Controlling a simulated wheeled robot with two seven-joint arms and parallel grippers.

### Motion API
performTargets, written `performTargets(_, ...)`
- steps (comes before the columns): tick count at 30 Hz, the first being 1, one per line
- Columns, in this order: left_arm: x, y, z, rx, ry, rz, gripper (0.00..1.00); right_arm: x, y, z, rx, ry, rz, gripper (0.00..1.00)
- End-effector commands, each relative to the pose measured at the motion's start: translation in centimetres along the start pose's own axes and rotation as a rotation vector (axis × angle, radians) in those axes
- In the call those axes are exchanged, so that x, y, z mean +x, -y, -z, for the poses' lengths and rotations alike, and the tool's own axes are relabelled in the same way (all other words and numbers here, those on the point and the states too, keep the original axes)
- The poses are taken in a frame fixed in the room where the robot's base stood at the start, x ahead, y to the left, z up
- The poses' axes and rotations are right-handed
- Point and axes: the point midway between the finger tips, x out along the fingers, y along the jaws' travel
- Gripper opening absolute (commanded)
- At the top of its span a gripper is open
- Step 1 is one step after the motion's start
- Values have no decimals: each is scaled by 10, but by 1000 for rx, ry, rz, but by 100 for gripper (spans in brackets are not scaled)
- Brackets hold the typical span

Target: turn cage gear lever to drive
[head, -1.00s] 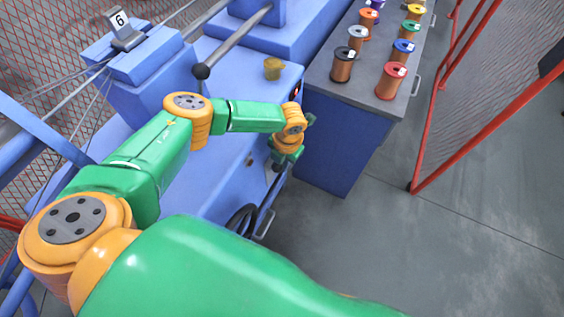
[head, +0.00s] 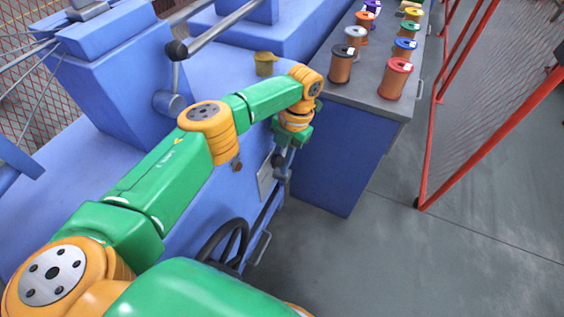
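A lever with a black ball knob (head: 177,50) stands on the blue machine (head: 145,155), its grey rod running down to a round grey hub (head: 168,103). No label shows, so I cannot tell whether it is the cage gear lever. My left gripper (head: 281,172) points down at the machine's right-hand side, close to a grey plate (head: 265,180) there. It is right of and below the knob, well apart from it. Its fingers are small and dark, and I cannot tell whether they are open or touch anything. My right gripper is not in view.
A black handwheel (head: 225,242) and a grey handle (head: 258,248) stick out below my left gripper. A yellowish cup-like part (head: 265,62) sits on the machine top. A cabinet (head: 335,150) carries several wire spools. Red-framed mesh fencing (head: 500,100) stands right; grey floor (head: 430,260) is clear.

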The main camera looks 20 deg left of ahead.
Motion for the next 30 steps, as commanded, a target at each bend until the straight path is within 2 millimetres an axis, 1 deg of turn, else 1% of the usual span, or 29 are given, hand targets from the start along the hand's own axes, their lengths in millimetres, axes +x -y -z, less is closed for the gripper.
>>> performTargets(1,0,0,0,0,0,0,34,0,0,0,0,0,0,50)
performTargets(2,0,0,0,0,0,0,42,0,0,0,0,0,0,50)
performTargets(3,0,0,0,0,0,0,45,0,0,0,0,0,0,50)
performTargets(11,0,0,0,0,3,1,45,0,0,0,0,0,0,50)
performTargets(13,-4,0,-1,0,3,1,45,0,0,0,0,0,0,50)
performTargets(17,-24,1,-1,0,5,2,45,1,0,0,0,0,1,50)
performTargets(20,-47,1,-1,-2,5,2,45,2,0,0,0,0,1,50)
performTargets(21,-55,0,1,1,0,-1,45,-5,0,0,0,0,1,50)
performTargets(24,-63,1,3,5,-5,-2,45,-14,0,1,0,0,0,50)
performTargets(30,-71,0,2,1,1,0,45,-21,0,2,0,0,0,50)
